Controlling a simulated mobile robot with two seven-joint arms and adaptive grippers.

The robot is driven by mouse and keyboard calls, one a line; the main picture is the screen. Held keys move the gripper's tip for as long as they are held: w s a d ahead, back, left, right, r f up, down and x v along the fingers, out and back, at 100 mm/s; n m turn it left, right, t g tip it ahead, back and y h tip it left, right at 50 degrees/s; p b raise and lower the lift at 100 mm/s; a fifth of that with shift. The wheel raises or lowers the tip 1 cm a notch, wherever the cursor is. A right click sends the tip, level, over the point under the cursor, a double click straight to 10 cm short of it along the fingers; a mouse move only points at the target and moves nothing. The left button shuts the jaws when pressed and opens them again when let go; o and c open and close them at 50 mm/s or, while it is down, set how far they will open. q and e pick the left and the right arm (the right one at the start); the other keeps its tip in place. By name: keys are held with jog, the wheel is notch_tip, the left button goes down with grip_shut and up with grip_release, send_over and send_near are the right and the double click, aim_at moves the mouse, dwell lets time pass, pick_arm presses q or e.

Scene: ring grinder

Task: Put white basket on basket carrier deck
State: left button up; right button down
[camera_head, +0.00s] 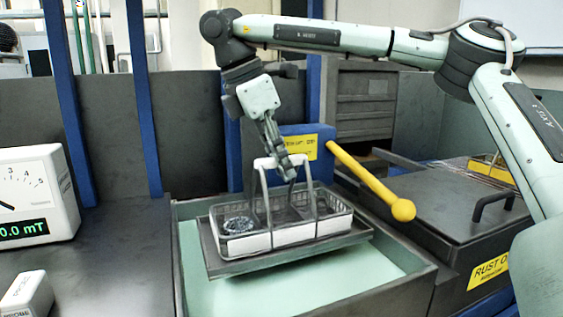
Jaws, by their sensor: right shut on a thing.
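The white basket (252,243) is a wire-mesh basket with upright white handles, in the middle of the head view. A dark coiled part (238,224) lies in its left end. The basket is on or just above the dark basket carrier deck (235,267); I cannot tell whether they touch. The deck sits tilted over a tank of pale green liquid. My right gripper (289,172) comes down from above and is shut on the basket at its handle. My left gripper is out of view.
A gauge box (38,195) stands at the left, with a small white probe box (27,295) below it. A yellow-knobbed lever (371,182) reaches over the tank's right side. A dark lidded box (450,205) is at the right. Tank walls (403,291) surround the deck.

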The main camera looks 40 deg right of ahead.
jog(key=c, duration=1.5)
grip_release()
jog(key=shift+r, duration=0.1)
jog(key=v, duration=1.2)
jog(key=shift+a, duration=0.1)
